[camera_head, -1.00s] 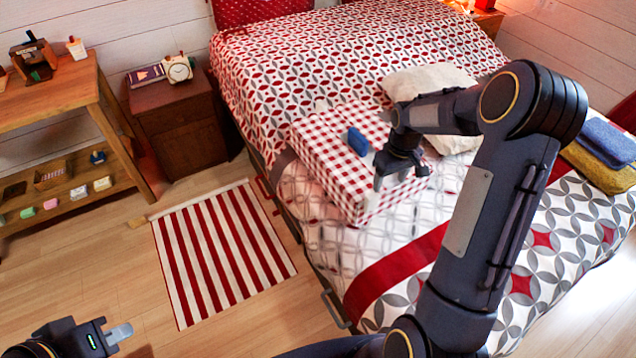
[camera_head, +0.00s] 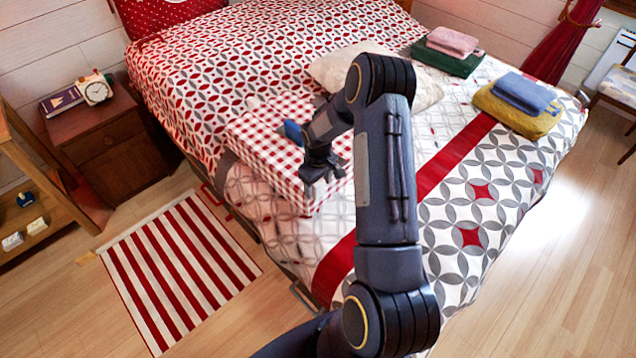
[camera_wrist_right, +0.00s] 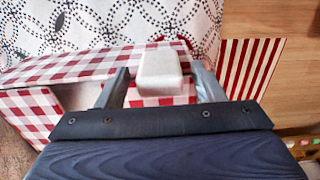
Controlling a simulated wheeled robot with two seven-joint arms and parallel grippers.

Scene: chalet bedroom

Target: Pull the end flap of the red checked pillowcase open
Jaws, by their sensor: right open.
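The red checked pillowcase (camera_head: 250,133) lies on the bed and looks like a plump box shape, its right part hidden by my arm. In the right wrist view, checked cloth (camera_wrist_right: 100,62) spreads below the fingers, with a pale gap (camera_wrist_right: 78,97) in it at the left. My right gripper (camera_head: 322,176) is open over the near right part of the pillowcase. In the wrist view a pale block (camera_wrist_right: 160,72) shows between its fingers; I cannot tell whether they touch it. My left gripper is out of view.
A small blue object (camera_head: 291,132) shows over the pillowcase beside my gripper. A cream pillow (camera_head: 425,90) lies behind my arm. Folded yellow and blue cloths (camera_head: 525,93) and a green and pink stack (camera_head: 452,45) lie farther right. A striped rug (camera_head: 180,265) lies on the floor.

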